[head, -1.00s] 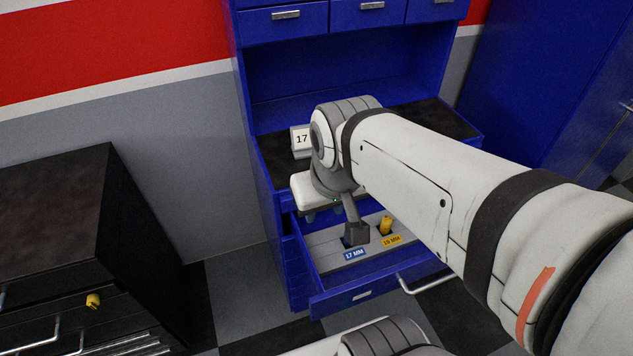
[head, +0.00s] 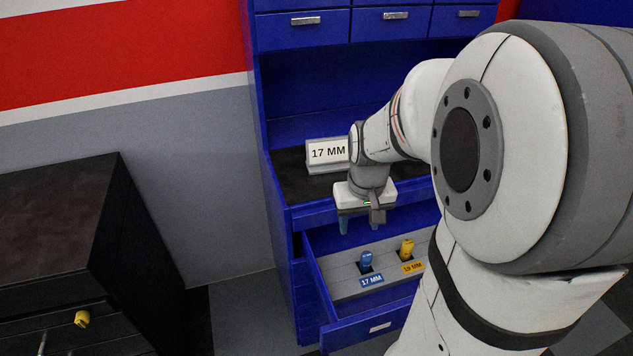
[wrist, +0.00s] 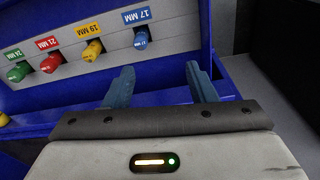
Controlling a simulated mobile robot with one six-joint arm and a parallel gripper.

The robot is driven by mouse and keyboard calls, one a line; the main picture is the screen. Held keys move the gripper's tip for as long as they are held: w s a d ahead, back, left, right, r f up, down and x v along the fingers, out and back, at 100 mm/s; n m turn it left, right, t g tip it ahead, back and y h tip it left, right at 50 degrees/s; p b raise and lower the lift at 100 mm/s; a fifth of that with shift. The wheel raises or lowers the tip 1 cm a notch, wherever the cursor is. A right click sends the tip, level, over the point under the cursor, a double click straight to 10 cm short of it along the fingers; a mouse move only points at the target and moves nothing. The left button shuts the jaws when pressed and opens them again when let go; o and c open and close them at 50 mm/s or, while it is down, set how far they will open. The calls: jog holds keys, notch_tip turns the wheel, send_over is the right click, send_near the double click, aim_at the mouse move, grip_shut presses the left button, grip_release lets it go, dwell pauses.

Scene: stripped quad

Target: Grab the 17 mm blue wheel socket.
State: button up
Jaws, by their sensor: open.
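The blue socket (head: 366,260) stands in its slot in the open drawer, behind a blue label reading 17 MM (head: 371,281). In the wrist view the same blue socket (wrist: 141,40) sits beyond my fingertips, near the drawer's end wall. My gripper (head: 359,228) is open and empty, above and behind the socket in the head view. Its two blue fingers (wrist: 160,80) are apart, and the socket lies ahead of the left one, not touching. A yellow socket (head: 406,249) labelled 19 MM stands beside the blue one.
The open drawer (head: 318,283) also holds a red socket (wrist: 51,63) and a green socket (wrist: 18,71). A 17 MM sign (head: 327,153) stands on the dark worktop above. A black cabinet (head: 60,220) with a yellow item (head: 82,318) on its front is at the left.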

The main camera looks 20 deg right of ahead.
jog(key=g+b, duration=0.1)
jog(key=b, duration=0.2)
send_over(367, 255)
jog(key=shift+m, duration=0.3)
notch_tip(367, 255, down, 10)
jog(key=shift+w+r, duration=0.1)
jog(key=shift+r, duration=0.05)
notch_tip(367, 255, down, 8)
jog(key=shift+r+p, duration=0.1)
jog(key=shift+p, duration=0.2)
grip_shut()
